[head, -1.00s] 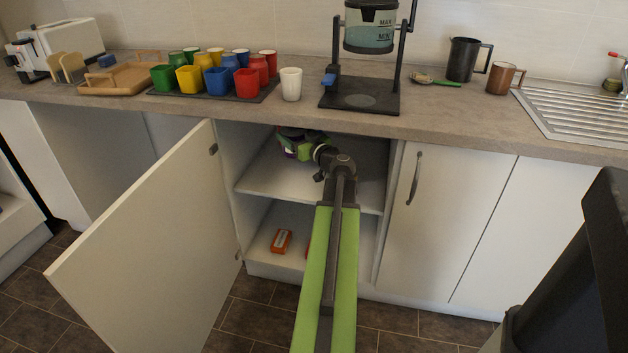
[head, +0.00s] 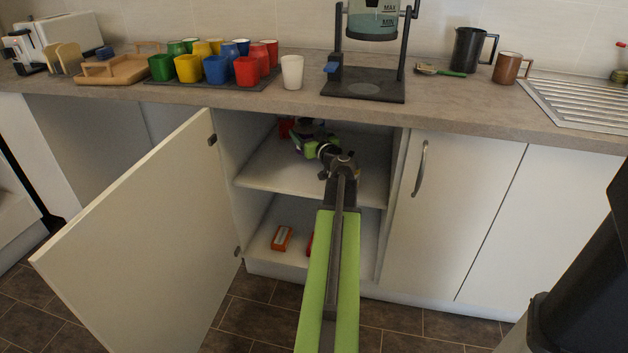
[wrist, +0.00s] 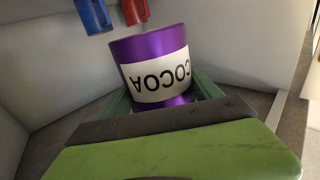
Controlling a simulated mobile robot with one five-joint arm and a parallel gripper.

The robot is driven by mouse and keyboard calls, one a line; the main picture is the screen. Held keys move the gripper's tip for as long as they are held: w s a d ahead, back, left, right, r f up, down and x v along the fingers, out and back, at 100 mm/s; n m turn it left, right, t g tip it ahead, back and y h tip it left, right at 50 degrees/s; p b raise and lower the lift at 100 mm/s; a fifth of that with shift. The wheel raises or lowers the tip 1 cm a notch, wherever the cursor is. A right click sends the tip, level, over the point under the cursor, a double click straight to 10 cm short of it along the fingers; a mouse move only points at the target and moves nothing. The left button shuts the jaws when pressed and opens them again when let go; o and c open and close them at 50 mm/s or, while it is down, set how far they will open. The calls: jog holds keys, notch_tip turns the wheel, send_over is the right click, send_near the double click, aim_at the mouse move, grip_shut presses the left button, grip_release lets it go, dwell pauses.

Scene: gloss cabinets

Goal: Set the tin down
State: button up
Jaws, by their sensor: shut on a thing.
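The tin (wrist: 152,50) is purple with a white band reading COCOA, which appears upside down in the wrist view. My gripper (wrist: 160,92) is shut on it, with a green finger on each side. In the head view my gripper (head: 308,145) is inside the open cabinet, above the upper shelf (head: 270,172). Only a small purple part of the tin shows there, mostly hidden by the gripper. I cannot tell whether the tin touches the shelf.
Red and blue items show beyond the tin in the wrist view. The cabinet door (head: 135,235) is open to the left. An orange item (head: 282,238) lies on the lower shelf.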

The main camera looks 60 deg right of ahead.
jog(key=shift+f+b, duration=0.4)
jog(key=shift+f, duration=0.55)
notch_tip(320, 180, down, 10)
jog(key=b, duration=1)
jog(key=shift+f, duration=0.2)
jog(key=shift+r, duration=0.25)
jog(key=shift+f, duration=0.25)
jog(key=o, duration=1.6)
jog(key=shift+r, duration=0.1)
jog(key=shift+o, duration=0.2)
jog(key=shift+r, duration=0.1)
